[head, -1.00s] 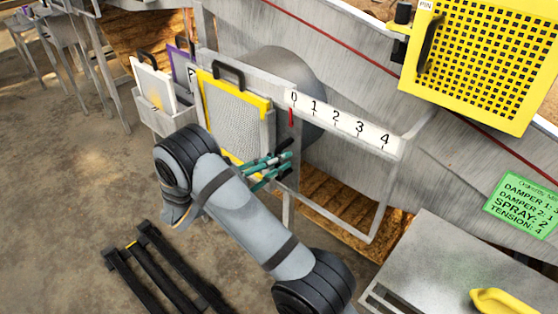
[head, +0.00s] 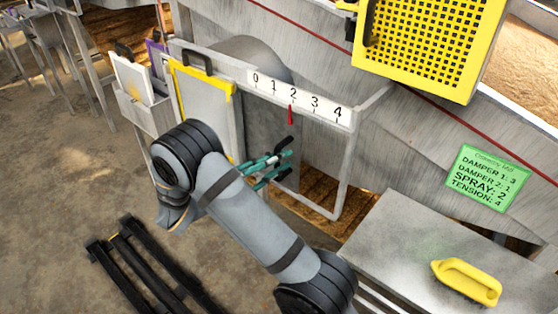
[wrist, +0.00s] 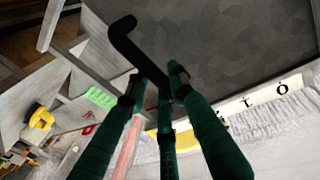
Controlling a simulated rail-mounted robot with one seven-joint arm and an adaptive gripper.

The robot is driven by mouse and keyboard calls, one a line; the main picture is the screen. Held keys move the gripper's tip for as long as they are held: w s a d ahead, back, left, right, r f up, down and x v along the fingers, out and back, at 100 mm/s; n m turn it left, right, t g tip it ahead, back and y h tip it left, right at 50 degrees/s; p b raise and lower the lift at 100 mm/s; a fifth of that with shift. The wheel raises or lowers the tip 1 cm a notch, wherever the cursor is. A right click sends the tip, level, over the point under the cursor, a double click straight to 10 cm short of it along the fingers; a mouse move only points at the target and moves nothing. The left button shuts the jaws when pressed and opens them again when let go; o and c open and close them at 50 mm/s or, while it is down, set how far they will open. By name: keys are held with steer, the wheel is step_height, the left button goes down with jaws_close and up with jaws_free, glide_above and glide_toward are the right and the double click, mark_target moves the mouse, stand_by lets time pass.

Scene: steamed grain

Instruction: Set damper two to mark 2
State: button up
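A damper frame carries a white scale (head: 297,97) marked 0 to 4; no damper number is readable on it. Its red pointer (head: 290,115) stands at mark 2. The grey damper plate (head: 262,128) hangs under the scale and fills most of the wrist view (wrist: 225,40). Its black bent handle (head: 284,144) sticks out towards my gripper (head: 277,165). In the wrist view, the handle (wrist: 122,40) runs between the green fingertips of my gripper (wrist: 156,84), which are drawn together around it. The exact finger contact is partly hidden.
A yellow-framed screen (head: 207,105) stands left of the plate. A green note (head: 487,177) reads damper 1: 3, damper 2: 1. A yellow mesh guard (head: 430,45) is at upper right. A metal table (head: 400,235) with a yellow-handled brush (head: 467,280) is at lower right.

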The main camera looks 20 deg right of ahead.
steer(key=o, duration=0.4)
steer(key=shift+c, duration=0.2)
steer(key=v, duration=1.2)
steer(key=x, duration=1.2)
steer(key=shift+w+a, duration=0.15)
steer(key=shift+w, duration=0.1)
steer(key=shift+r, duration=0.1)
